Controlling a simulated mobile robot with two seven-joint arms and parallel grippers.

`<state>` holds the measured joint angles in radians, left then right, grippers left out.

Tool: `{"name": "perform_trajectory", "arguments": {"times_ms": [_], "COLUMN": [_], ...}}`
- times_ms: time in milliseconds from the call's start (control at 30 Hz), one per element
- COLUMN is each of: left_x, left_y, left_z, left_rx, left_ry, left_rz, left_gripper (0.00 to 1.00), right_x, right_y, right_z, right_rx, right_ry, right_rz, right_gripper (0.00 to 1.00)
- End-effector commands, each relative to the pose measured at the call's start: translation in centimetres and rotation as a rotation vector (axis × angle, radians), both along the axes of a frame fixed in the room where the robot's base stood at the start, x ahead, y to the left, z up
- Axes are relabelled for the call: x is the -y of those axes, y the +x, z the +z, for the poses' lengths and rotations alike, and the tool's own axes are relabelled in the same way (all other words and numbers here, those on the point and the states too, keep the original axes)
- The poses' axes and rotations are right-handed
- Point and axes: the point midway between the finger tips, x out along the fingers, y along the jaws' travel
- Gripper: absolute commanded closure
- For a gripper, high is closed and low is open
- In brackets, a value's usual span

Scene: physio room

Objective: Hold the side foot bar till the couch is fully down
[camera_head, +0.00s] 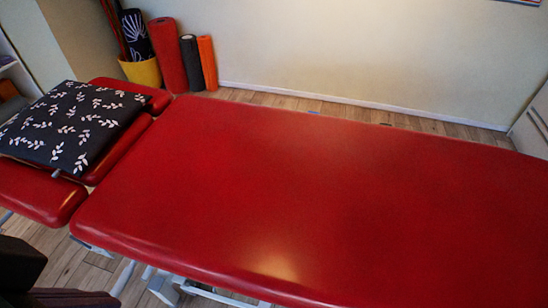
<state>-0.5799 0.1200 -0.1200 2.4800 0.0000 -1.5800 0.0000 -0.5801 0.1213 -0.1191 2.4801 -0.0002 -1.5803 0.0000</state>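The red couch (270,185) fills most of the head view, running from the left to the lower right, with its padded top flat. Its separate head section carries a black pillow with white leaf patterns (75,125). Part of the white metal frame (165,288) shows under the near edge at the lower left. I cannot make out the side foot bar for certain. Neither of my grippers is in view. A dark shape at the lower left corner may be part of my own body.
Against the back wall stand a yellow bin (143,72) with rolled items, a red roll (167,55), a black roll (191,62) and an orange roll (208,62). A strip of wooden floor (300,103) is free behind the couch. A pale cabinet (532,125) stands at the right edge.

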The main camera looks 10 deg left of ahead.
Motion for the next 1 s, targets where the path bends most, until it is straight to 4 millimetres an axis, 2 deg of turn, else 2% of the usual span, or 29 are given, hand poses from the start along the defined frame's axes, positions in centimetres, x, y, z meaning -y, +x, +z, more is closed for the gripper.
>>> {"name": "perform_trajectory", "arguments": {"times_ms": [33,667,1000], "left_x": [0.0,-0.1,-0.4], "left_y": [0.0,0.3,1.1], "left_z": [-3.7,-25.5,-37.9], "left_rx": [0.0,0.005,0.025], "left_ry": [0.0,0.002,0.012], "left_rz": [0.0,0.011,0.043], "left_gripper": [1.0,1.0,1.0], "right_x": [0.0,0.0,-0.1], "right_y": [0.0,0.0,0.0], "right_z": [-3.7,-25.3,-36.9], "right_rx": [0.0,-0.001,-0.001], "right_ry": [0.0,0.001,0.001], "right_rz": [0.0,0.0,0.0], "right_gripper": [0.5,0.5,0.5]}}
